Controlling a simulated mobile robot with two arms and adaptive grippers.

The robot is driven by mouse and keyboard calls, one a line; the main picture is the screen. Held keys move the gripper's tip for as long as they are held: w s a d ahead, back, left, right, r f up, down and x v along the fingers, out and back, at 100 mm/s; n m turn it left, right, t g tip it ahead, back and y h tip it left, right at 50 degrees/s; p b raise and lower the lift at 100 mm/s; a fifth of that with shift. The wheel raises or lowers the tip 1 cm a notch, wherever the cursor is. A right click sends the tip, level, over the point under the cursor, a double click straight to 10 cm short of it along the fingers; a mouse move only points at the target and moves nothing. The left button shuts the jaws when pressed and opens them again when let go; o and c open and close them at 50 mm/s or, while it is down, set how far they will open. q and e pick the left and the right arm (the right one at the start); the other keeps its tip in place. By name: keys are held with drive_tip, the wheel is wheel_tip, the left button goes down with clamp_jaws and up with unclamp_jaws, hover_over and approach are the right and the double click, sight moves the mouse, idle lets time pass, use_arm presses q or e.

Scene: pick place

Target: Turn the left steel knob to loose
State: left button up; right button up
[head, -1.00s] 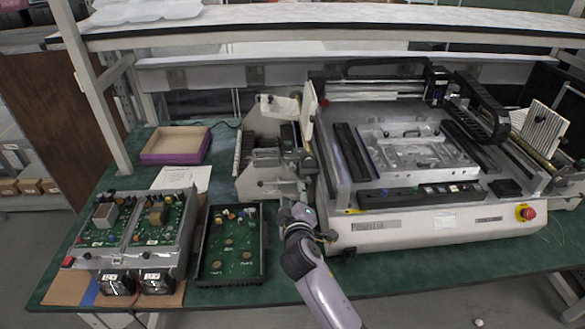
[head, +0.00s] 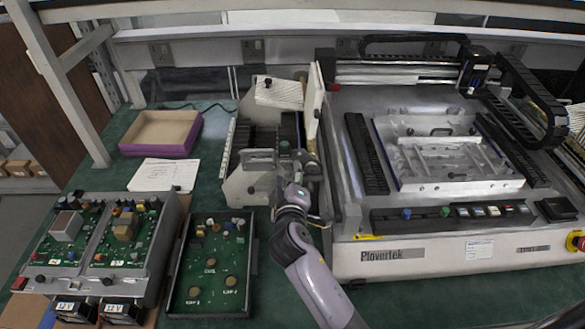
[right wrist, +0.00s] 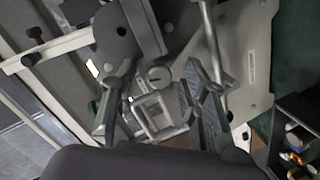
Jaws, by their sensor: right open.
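A small round steel knob (right wrist: 159,74) shows in the right wrist view, with a squarish light metal part just below it. My right gripper (right wrist: 157,78) is open, with one dark finger on each side of the knob. I cannot tell whether the fingers touch it. In the head view my right gripper (head: 289,160) is over the metal fixture (head: 245,187) left of the white machine, and it hides the knob there. I cannot make out a second steel knob. My left gripper is not in view.
The white machine (head: 420,254) stands close right of my arm. A green board in a black tray (head: 212,262), a power supply unit (head: 100,245), a paper (head: 165,174) and a purple-sided box (head: 160,133) lie left. Some green bench around the paper is free.

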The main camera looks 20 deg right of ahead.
drive_tip(key=shift+a+r, duration=0.1)
clamp_jaws()
idle(0.6)
